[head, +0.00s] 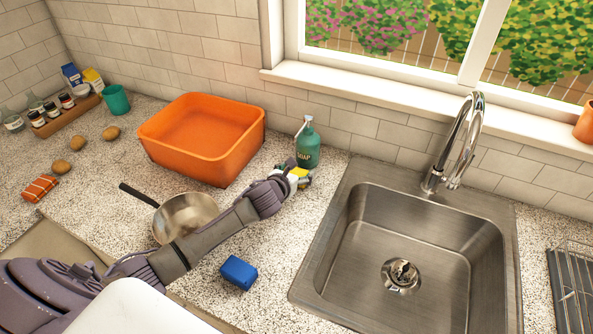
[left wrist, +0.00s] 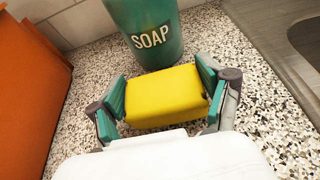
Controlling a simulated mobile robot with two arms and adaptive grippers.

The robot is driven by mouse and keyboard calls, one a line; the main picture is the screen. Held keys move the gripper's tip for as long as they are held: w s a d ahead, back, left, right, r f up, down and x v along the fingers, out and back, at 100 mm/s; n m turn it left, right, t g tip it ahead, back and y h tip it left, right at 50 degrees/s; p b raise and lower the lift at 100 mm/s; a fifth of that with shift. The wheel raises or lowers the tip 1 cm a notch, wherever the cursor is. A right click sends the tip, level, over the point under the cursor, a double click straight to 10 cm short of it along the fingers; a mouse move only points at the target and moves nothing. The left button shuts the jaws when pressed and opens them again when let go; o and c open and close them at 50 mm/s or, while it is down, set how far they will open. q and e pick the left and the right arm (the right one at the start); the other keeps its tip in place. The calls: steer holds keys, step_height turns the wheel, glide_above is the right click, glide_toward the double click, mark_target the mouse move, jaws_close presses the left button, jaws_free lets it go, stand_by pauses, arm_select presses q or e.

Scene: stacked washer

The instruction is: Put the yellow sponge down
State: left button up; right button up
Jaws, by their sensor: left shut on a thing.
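The yellow sponge (left wrist: 165,96) is between the teal pads of my left gripper (left wrist: 160,100), which is shut on it, in the left wrist view. In the head view the sponge shows only as a small yellow patch (head: 299,172) at the end of my left arm, partly hidden by the gripper (head: 298,178). The sponge is close in front of the green soap bottle (head: 307,150), over the speckled counter. I cannot tell whether it touches the counter. My right gripper is not in view.
An orange tub (head: 203,138) stands left of the gripper. A metal pan (head: 185,215) and a blue sponge (head: 238,272) lie on the counter near my left arm. The sink (head: 410,250) is to the right. Bare counter (head: 300,225) lies between arm and sink.

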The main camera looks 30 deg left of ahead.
arm_select(q)
steer(key=o, duration=0.8)
steer(key=shift+f, duration=0.1)
steer(key=shift+c, duration=0.2)
steer(key=shift+r, duration=0.25)
steer(key=shift+s, duration=0.35)
steer(key=v, duration=1.1)
steer(key=shift+s+r+b, duration=0.1)
steer(key=shift+r+b, duration=0.05)
steer(key=shift+b, duration=0.25)
